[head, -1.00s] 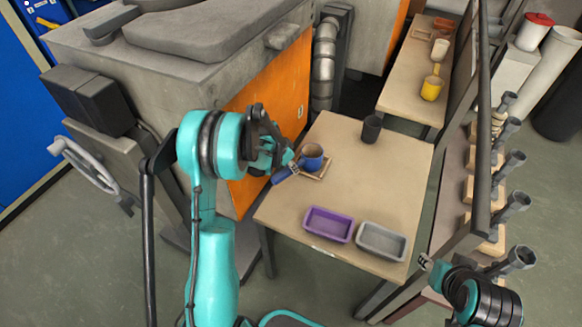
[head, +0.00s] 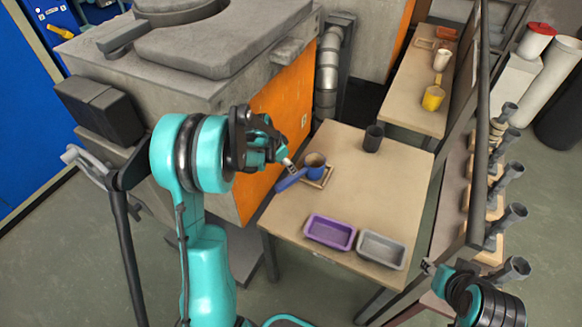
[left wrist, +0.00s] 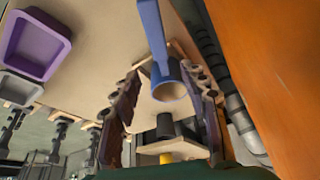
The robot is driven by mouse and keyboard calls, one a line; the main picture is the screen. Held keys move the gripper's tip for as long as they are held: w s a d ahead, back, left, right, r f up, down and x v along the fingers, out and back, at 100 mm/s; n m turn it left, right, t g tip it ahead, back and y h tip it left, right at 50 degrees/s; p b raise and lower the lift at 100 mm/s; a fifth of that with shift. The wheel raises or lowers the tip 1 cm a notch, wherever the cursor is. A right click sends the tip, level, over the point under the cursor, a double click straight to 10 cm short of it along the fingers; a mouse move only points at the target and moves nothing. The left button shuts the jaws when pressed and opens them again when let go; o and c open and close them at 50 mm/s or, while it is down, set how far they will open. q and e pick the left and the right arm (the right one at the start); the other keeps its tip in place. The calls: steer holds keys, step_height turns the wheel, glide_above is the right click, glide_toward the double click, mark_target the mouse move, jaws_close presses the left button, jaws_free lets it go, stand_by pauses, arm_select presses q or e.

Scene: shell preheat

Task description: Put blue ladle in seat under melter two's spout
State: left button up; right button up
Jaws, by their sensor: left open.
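The blue ladle (head: 316,167) stands upright in a square wooden seat (head: 328,181) at the table's left edge, beside the orange-fronted machine. Its handle points toward the lower left. My left gripper (head: 290,164) is open and empty just above the handle, apart from it as far as I can see. In the left wrist view the ladle (left wrist: 159,48) shows beyond the two spread fingers (left wrist: 163,112). My right gripper (head: 429,267) is at the lower right, away from the ladle; its fingers are too small to judge. No spout is clearly visible over the seat.
The table (head: 370,190) also holds a purple tray (head: 330,232), a grey tray (head: 381,249) and a dark cup (head: 373,138). A yellow cup (head: 433,98) stands on a farther table. The grey machine (head: 180,75) and a rack post (head: 480,130) flank the table.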

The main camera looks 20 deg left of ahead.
arm_select(q)
steer(key=s+d+r+n+t+y, duration=0.1)
steer(key=s+d+r, duration=0.35)
steer(key=r, duration=0.25)
steer(key=s+d+r+n, duration=0.1)
steer(key=s+d+r, duration=0.2)
steer(key=s+r, duration=0.35)
steer(key=s+d+r+n+t, duration=0.1)
steer(key=s+d, duration=0.1)
steer(key=s, duration=0.4)
steer(key=s+d+n+t, duration=0.1)
steer(key=s+d+n, duration=0.1)
steer(key=s, duration=0.5)
steer(key=shift+d+r+y, duration=0.4)
steer(key=shift+d, duration=0.4)
